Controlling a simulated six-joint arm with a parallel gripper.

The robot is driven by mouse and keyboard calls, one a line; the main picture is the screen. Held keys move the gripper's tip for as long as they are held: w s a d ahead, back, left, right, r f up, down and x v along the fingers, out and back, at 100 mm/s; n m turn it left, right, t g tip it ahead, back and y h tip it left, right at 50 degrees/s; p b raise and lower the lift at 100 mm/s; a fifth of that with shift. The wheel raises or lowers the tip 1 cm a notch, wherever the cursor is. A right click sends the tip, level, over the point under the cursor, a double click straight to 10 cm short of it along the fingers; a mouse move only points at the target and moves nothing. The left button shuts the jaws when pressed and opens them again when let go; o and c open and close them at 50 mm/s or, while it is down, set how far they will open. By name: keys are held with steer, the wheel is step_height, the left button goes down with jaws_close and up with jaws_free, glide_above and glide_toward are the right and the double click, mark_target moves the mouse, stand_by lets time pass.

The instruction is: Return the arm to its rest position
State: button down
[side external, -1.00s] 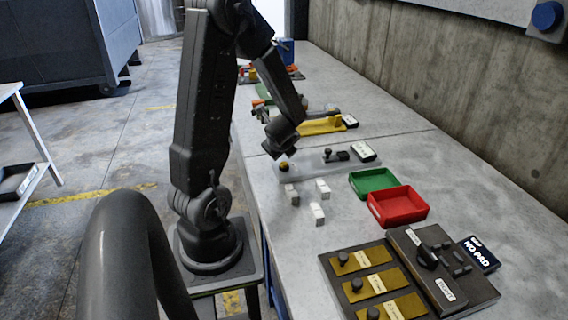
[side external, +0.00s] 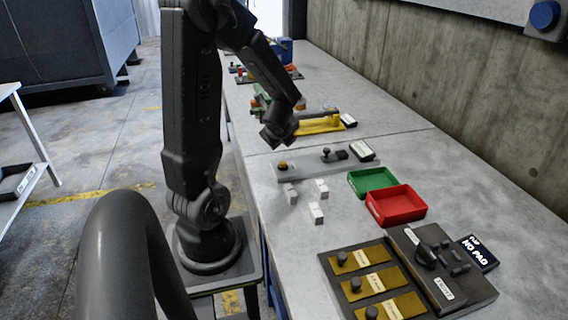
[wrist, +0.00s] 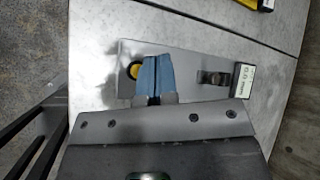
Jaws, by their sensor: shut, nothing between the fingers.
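My gripper (side external: 277,138) hangs above the bench, over the far-left side of a grey plate with a yellow-topped button. In the wrist view its blue-grey fingertips (wrist: 154,78) are together with nothing between them. They appear over the grey plate (wrist: 185,55), beside the yellow button (wrist: 134,71). The gripper looks raised clear of the plate in the side view. My arm is bent, with its forearm sloping down to the gripper.
Small white blocks (side external: 316,213) stand on the bench near a green tray (side external: 372,181) and a red tray (side external: 397,204). A dark panel with brass plates (side external: 374,283) lies in front. A yellow fixture (side external: 320,125) lies behind. A concrete wall (side external: 440,90) bounds the right.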

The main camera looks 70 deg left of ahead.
steer(key=s+d+r+n+t+h, duration=0.1)
steer(key=d+r+n+h, duration=0.2)
steer(key=d, duration=0.8)
steer(key=d+r+n+t+h, duration=0.1)
steer(key=d+r+n+h, duration=0.2)
steer(key=d, duration=0.8)
steer(key=s+d+r+n+h, duration=0.1)
steer(key=d+r+n+h, duration=0.1)
steer(key=d+r+n, duration=0.4)
steer(key=d+r, duration=0.1)
steer(key=d, duration=0.3)
steer(key=shift+s+d+n+t+h, duration=0.3)
steer(key=shift+d+t+h, duration=0.1)
steer(key=c, duration=1.9)
jaws_free()
